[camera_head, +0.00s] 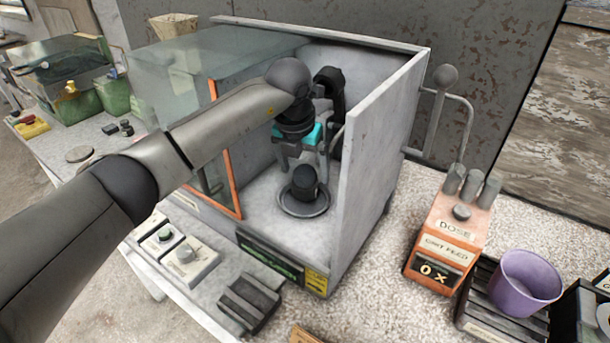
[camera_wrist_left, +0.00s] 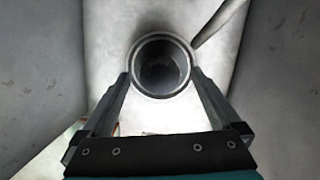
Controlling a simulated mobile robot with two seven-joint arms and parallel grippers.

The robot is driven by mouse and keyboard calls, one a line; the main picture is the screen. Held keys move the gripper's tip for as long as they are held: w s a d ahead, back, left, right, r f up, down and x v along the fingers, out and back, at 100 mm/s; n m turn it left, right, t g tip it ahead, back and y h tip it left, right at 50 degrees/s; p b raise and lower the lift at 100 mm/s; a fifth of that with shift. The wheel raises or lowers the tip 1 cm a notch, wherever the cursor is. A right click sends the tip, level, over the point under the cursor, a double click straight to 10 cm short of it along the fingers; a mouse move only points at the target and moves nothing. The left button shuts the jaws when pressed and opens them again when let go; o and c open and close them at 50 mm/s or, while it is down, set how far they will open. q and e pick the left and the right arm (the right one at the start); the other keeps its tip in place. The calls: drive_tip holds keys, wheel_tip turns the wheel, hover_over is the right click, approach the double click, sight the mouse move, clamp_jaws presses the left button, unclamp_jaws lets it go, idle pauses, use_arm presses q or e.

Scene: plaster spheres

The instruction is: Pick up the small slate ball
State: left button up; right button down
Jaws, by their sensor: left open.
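A small dark rounded thing (camera_head: 305,184), perhaps the slate ball, sits on a round grey dish (camera_head: 284,209) inside an open-fronted box. In the left wrist view, a dark round shape (camera_wrist_left: 163,66) with a grey rim lies between and just beyond the fingertips; I cannot tell there whether it is a ball or a hollow. My left gripper (camera_head: 302,157) is inside the box, pointing down, open and empty above the dark thing. Its spread fingers also show in the left wrist view (camera_wrist_left: 160,77). My right gripper is not in view.
The box's right wall (camera_head: 375,165) stands close to my left gripper. A glass panel with an orange frame (camera_head: 222,165) is on its left. Outside, an orange dosing device (camera_head: 445,240) and a purple cup (camera_head: 525,280) stand to the right. Small control boxes (camera_head: 185,260) stand in front.

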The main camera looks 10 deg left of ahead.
use_arm(q)
drive_tip(key=shift+w+f, duration=0.1)
drive_tip(key=shift+f, duration=0.25)
drive_tip(key=shift+c, duration=0.3)
clamp_jaws()
